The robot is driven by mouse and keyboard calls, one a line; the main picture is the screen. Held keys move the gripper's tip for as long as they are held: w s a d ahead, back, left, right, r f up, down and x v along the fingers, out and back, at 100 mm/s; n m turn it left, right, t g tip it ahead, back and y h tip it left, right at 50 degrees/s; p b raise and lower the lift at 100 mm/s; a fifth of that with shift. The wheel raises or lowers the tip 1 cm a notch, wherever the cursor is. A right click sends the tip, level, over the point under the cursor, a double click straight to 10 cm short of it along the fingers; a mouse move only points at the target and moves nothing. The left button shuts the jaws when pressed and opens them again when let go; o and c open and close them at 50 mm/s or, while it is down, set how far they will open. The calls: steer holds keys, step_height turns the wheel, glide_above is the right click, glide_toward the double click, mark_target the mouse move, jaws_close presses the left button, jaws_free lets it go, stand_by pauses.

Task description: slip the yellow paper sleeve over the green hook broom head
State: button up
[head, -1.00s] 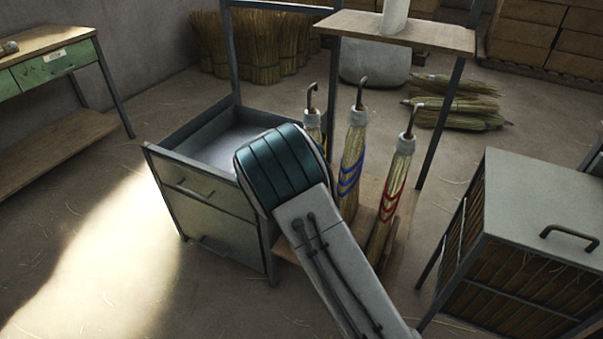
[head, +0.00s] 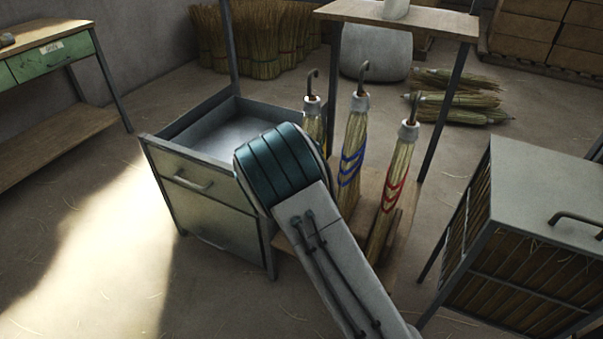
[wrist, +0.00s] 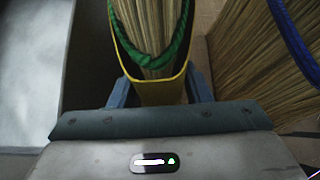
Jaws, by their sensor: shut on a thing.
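In the wrist view my gripper (wrist: 160,86) is shut on the yellow paper sleeve (wrist: 158,95), with one blue-grey finger on each side of its near end. The sleeve's yellow edge runs up both sides of the green-bound broom head (wrist: 150,25), whose straw and green cord show within it. How far the sleeve reaches along the broom cannot be told. In the head view the leftmost hook broom (head: 313,110) stands upright with its hook and pale collar showing. My arm hides its lower part, the sleeve and my gripper.
A blue-banded broom (head: 352,150) stands close to the right; its straw (wrist: 250,55) also shows in the wrist view. A red-banded broom (head: 396,180) stands farther right. An open metal drawer (head: 225,130) is left, a slatted cabinet (head: 530,220) right, a shelf (head: 400,20) above.

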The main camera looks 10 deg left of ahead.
steer(key=shift+f+b, duration=0.7)
steer(key=shift+f, duration=0.1)
stand_by(0.5)
steer(key=o, duration=0.9)
